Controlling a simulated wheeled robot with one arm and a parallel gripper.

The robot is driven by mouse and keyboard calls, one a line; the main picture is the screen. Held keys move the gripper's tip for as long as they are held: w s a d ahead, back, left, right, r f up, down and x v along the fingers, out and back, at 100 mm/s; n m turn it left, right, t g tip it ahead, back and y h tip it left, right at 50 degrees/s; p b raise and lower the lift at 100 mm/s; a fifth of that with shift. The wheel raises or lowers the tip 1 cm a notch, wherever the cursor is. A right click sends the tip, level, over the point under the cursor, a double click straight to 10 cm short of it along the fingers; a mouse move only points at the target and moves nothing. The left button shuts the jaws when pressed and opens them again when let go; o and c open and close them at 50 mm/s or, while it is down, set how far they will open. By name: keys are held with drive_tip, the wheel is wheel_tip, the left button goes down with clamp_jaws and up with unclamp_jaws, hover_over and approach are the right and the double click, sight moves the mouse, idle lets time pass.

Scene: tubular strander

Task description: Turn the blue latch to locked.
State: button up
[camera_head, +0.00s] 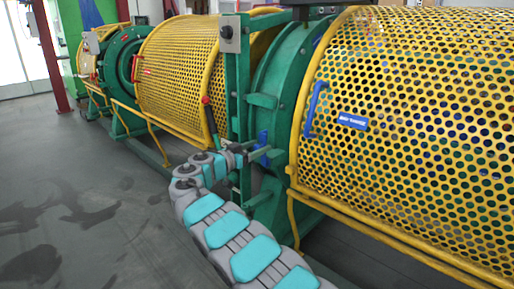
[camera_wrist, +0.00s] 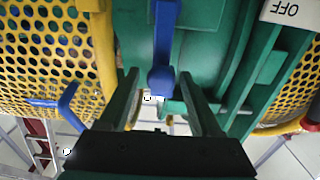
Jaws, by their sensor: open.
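The blue latch (camera_wrist: 164,45) hangs as a narrow upright bar on a green plate (camera_wrist: 205,40) in the wrist view, with a wider rounded end at its bottom. In the head view a small part of the blue latch (camera_head: 263,138) shows on the green frame, just past my gripper (camera_head: 256,152). In the wrist view my gripper (camera_wrist: 159,76) is open, with one finger on each side of the latch's lower end. Gaps show between latch and fingers; I cannot tell how deep the latch sits between them.
Yellow perforated guards (camera_head: 415,120) flank the green frame (camera_head: 275,100). A blue handle (camera_head: 315,108) sticks out from the right guard, near my gripper. A red-knobbed lever (camera_head: 206,101) stands left of the green post. An OFF label (camera_wrist: 290,12) is at the wrist view's upper right. Open floor (camera_head: 80,200) lies left.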

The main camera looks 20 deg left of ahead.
clamp_jaws()
idle(0.3)
idle(1.0)
